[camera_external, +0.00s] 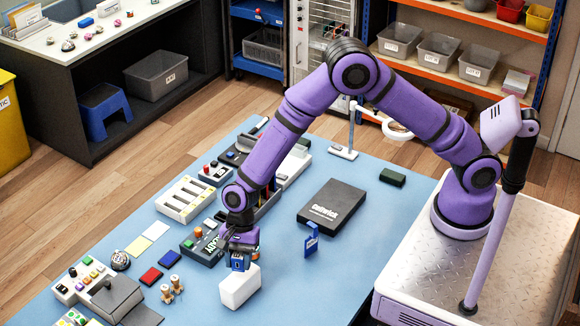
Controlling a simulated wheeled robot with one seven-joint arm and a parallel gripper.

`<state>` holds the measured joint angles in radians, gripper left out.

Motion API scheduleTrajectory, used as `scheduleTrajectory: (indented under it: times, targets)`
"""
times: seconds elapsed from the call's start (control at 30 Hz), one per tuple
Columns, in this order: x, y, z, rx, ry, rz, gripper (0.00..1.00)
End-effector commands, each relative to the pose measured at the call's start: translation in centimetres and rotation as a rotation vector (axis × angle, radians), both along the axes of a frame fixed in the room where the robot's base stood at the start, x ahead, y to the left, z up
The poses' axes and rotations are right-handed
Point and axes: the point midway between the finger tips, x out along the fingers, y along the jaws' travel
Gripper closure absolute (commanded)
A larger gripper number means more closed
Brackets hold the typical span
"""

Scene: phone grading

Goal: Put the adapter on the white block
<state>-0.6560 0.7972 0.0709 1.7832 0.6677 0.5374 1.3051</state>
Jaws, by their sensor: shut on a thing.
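The white block (240,288) sits on the blue table near the front middle. My gripper (241,254) points down just above and behind the block's top. It is shut on a small blue thing (238,262), which looks like the adapter. The adapter is at the block's upper edge; I cannot tell whether it touches the block or hangs slightly above it. My fingers hide part of the adapter.
A blue upright tag (311,240) stands right of the block, with a black box (332,205) behind it. The table front right is clear.

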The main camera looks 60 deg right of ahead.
Motion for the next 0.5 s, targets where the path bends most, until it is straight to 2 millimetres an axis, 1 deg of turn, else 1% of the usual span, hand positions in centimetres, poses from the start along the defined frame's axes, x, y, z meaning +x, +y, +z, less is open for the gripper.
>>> scheduleTrajectory:
  times: [0.03,0.2,0.27,0.33,0.5]
  targets:
    - [0.4,0.3,-0.1,0.0,0.0,0.001,0.85]
    - [0.3,0.2,-2.7,-0.001,0.003,-0.001,0.85]
    - [0.3,0.2,-3.3,-0.001,0.002,0.001,0.85]
    - [0.3,0.3,-3.6,0.0,0.0,0.0,0.85]
    - [0.3,0.2,-3.6,0.0,0.0,0.001,0.85]
